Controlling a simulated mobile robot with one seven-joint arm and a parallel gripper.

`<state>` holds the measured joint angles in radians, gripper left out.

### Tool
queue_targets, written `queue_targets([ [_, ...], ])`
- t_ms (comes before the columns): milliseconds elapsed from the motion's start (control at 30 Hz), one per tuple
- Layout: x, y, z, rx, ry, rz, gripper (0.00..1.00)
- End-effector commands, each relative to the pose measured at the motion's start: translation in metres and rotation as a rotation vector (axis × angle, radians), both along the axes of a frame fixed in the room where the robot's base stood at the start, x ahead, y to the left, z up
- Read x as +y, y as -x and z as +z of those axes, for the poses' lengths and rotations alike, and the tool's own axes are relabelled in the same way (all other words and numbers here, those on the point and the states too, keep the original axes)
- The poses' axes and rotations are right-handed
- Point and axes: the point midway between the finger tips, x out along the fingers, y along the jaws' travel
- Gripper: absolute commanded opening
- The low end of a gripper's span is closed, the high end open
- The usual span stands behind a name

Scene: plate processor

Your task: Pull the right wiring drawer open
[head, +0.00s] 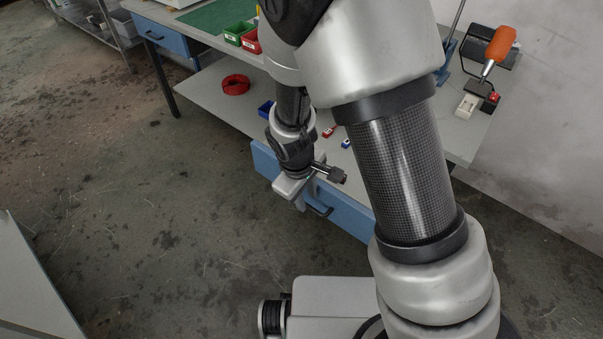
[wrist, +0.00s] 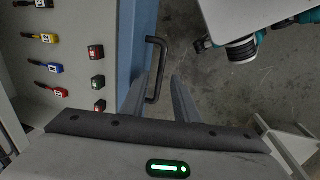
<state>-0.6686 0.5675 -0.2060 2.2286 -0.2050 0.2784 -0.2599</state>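My gripper (head: 297,192) is at the drawer front. In the wrist view its two fingers (wrist: 167,84) are apart, close to the handle. I cannot tell whether they touch it or have it between them.
Another blue drawer (head: 160,36) is at the far left. The floor (head: 150,210) in front is clear.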

Motion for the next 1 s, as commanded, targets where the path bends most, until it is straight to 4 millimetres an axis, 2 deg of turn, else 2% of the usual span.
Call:
queue_targets([
  [33, 0.003, 0.001, 0.016, -0.004, -0.004, 0.001, 0.28],
  [200, 0.007, 0.007, 0.058, -0.004, -0.004, 0.001, 0.28],
  [500, 0.013, 0.018, 0.122, -0.003, -0.003, 0.000, 0.28],
  [700, 0.015, 0.021, 0.142, -0.001, -0.001, -0.001, 0.28],
  [1000, 0.015, 0.022, 0.145, 0.000, 0.001, -0.001, 0.28],
])
